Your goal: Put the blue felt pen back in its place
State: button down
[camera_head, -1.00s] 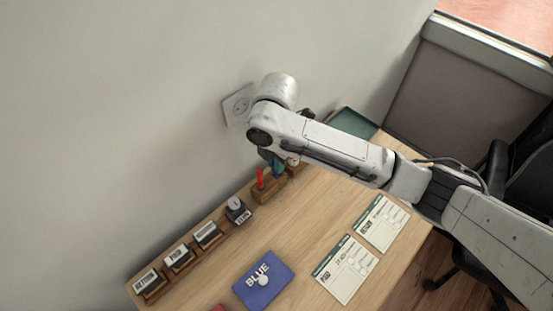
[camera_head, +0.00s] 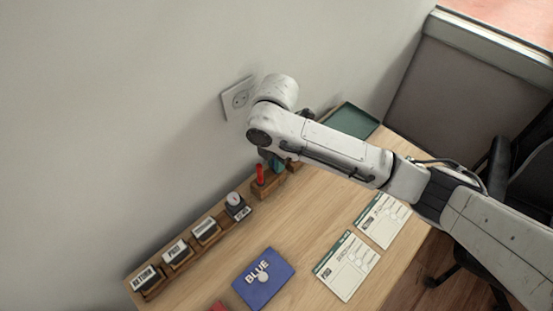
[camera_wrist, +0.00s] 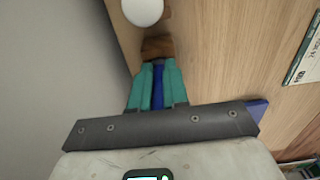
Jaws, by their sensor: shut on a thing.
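The blue felt pen (camera_wrist: 158,84) is between the two teal fingers of my gripper (camera_wrist: 158,72) in the wrist view. The fingers are shut on it. Beyond the fingertips is a small wooden block (camera_wrist: 157,46), in line with the pen. I cannot tell whether the pen's end is in it or only above it. In the head view the wooden pen holder (camera_head: 264,190) stands along the wall with a red pen (camera_head: 260,174) upright in it. A teal finger (camera_head: 276,165) shows just right of the red pen. My arm hides most of the gripper there.
A stamp stand and labelled blocks (camera_head: 205,231) line the wall left of the holder. A blue pad (camera_head: 263,279) and two paper forms (camera_head: 346,266) lie on the counter. A green tray (camera_head: 353,121) is behind my arm. A white round thing (camera_wrist: 142,10) is near the wooden block.

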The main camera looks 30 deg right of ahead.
jog(key=c, duration=1.3)
grip_release()
jog(key=shift+r, duration=0.1)
jog(key=shift+r+p, duration=2.4)
jog(key=shift+r, duration=0.15)
jog(key=o, duration=0.5)
